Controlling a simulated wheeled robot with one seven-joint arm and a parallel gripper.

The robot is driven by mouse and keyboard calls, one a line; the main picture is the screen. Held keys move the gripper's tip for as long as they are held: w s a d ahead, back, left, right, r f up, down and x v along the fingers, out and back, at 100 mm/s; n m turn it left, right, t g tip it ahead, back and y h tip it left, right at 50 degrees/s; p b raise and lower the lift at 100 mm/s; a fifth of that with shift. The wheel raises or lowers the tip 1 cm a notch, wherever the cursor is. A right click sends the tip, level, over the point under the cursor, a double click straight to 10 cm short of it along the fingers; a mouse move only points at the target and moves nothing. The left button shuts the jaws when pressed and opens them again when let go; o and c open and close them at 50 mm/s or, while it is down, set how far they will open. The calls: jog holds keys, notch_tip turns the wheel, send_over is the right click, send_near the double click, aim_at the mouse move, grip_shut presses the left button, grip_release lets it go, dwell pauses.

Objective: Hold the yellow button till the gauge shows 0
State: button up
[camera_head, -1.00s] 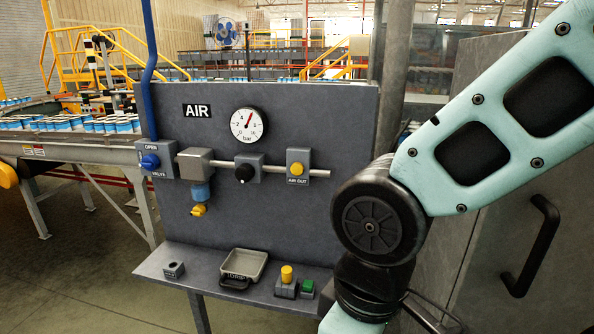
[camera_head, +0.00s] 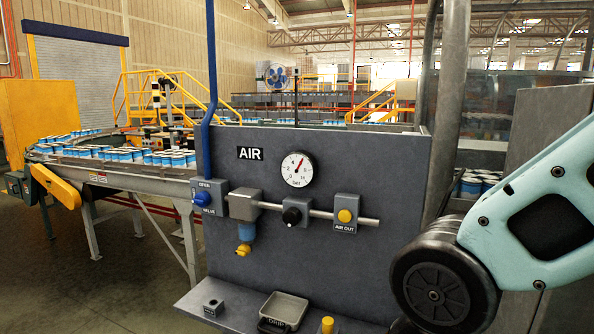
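The yellow button (camera_head: 345,216) sits on a grey box marked AIR OUT at the right end of a pipe on the grey panel (camera_head: 380,165). The round white gauge (camera_head: 297,169) is above the pipe. Its red needle points up and to the right, well away from 0. My gripper is out of the picture. Only my arm shows at the right edge, apart from the button, with nothing in front of the button.
A blue valve knob (camera_head: 202,199), a yellow-tipped filter (camera_head: 244,240) and a black knob (camera_head: 292,215) are on the panel. A shelf below holds a grey tray (camera_head: 284,308) and a second yellow piece (camera_head: 327,325). A conveyor with cans (camera_head: 120,155) stands at the left.

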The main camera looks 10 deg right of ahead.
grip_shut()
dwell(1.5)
